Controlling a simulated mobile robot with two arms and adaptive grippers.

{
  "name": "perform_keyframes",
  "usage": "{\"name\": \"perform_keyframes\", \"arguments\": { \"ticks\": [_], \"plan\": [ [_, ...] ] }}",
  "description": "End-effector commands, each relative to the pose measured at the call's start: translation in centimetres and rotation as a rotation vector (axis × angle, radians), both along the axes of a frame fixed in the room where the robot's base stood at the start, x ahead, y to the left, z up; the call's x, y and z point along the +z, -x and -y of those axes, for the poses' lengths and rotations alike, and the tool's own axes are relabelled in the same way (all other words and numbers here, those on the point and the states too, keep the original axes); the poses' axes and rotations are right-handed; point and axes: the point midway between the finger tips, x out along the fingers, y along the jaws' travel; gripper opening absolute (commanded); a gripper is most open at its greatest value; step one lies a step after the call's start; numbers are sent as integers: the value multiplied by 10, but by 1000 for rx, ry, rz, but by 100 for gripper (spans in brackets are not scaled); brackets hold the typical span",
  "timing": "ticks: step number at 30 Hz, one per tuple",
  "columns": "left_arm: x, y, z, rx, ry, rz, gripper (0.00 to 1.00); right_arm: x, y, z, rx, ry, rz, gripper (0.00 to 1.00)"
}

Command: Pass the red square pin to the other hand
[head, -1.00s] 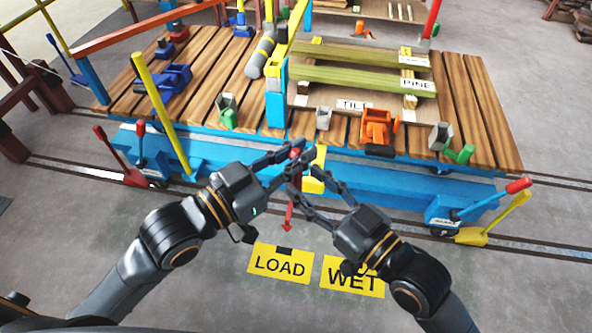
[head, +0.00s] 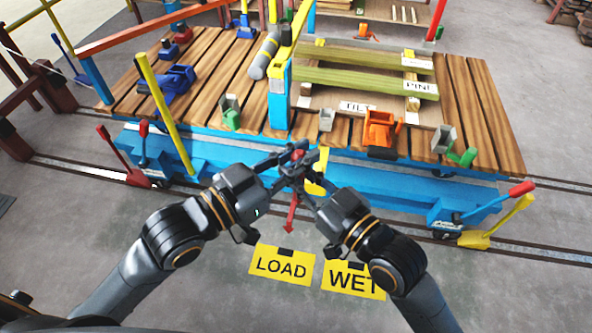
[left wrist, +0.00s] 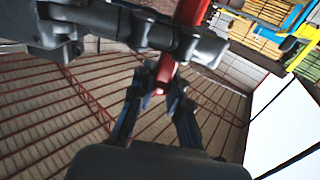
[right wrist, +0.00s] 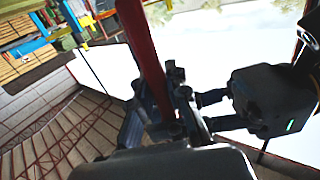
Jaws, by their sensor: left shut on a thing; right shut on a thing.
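The red square pin (head: 291,216) hangs roughly upright in front of the blue-edged cart, its pointed lower end showing below my grippers. My left gripper (head: 293,155) is shut on it near its upper end. My right gripper (head: 298,178) is shut on it too, close beside the left one; the fingers overlap and hide the pin's middle. In the left wrist view the red shaft (left wrist: 187,22) runs up from the fingers, with the other gripper's dark links across it. In the right wrist view the shaft (right wrist: 143,45) rises from the fingers, and the left gripper comes in from the right.
The wooden-decked cart (head: 480,120) stands behind the grippers, with a blue side beam (head: 400,182). Yellow LOAD (head: 282,266) and WET (head: 352,280) signs lie on the grey floor. A yellow post (head: 166,115) and red-tipped levers (head: 143,130) stand at the left.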

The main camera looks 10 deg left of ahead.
Motion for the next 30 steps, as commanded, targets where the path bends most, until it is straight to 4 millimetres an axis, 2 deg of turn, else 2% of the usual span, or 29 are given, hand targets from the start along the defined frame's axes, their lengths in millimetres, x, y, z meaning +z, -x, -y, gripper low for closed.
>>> {"name": "perform_keyframes", "arguments": {
  "ticks": [1, 4, 13, 17, 23, 24, 26, 30],
  "plan": [
    [1, 0, 0, 1, 1, 2, 21, 1, 2, -1, 5, -3, -2, 0],
    [0, 0, 0, 1, 1, 1, 42, 0, 2, -1, 5, -2, -1, 0],
    [1, -1, 0, 0, 3, 0, 42, 0, 1, -1, 3, -2, -1, 0],
    [7, -10, 3, -15, 57, -8, 42, 0, 1, -1, 3, -2, -1, 0],
    [37, -45, 11, -79, 292, -43, 42, 0, 1, -1, 3, -2, -1, 0],
    [44, -56, 10, -87, 349, -52, 42, 0, 1, -1, 3, -2, -1, 0],
    [35, -78, 1, -57, 383, -71, 42, 0, 1, -1, 3, -2, -1, 0],
    [-3, -111, -23, 46, 335, -94, 42, 0, 1, -1, 3, -2, -1, 0]
  ]
}}
